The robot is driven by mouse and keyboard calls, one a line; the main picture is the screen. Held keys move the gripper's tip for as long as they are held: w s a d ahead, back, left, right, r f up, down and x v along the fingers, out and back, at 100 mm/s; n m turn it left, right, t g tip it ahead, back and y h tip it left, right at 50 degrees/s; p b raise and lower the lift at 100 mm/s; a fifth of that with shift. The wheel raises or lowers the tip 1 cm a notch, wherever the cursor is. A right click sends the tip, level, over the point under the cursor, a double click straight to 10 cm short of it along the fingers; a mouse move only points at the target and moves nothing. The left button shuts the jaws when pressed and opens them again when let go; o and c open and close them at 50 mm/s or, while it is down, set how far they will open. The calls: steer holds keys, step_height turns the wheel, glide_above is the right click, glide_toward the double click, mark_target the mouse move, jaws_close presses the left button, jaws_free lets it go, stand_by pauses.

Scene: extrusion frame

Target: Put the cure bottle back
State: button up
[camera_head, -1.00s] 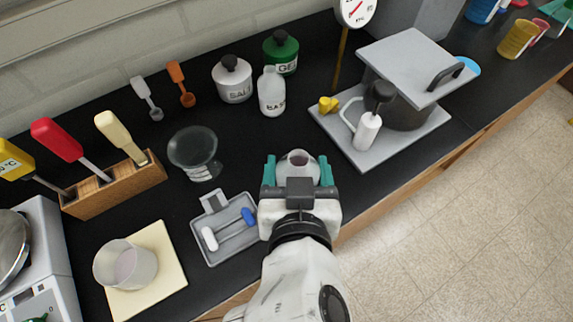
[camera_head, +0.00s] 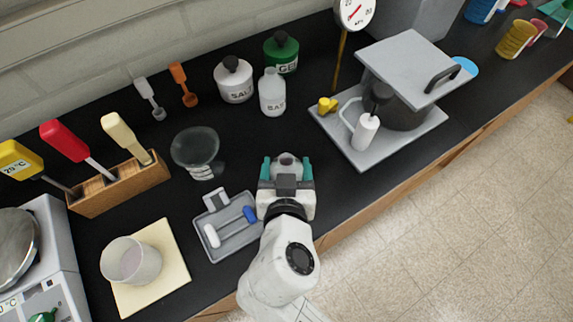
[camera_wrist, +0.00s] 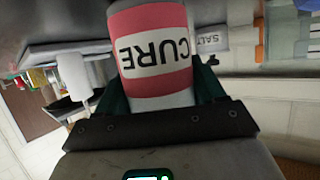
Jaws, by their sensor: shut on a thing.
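My gripper (camera_head: 287,172) is shut on the cure bottle (camera_wrist: 152,50), with its teal fingers on either side of it. In the wrist view the bottle shows a red band with a white label reading CURE, upside down in that picture. In the head view only the bottle's pale top (camera_head: 287,160) shows between the fingers, over the black counter. Behind it stand the white BASE bottle (camera_head: 272,95), the white SALT jar (camera_head: 234,82) and the green GEL jar (camera_head: 281,53). Whether the cure bottle touches the counter cannot be told.
A grey tray (camera_head: 231,249) with two small capsules lies just left of my gripper, and a clear funnel (camera_head: 195,148) stands behind it. A grey plate (camera_head: 365,158) with a pot and white squeeze bottle is at the right. Counter between gripper and BASE bottle is clear.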

steer(key=shift+f, duration=0.15)
steer(key=o, duration=1.1)
steer(key=shift+r, duration=0.3)
steer(key=b+v, duration=0.2)
steer(key=v, duration=1)
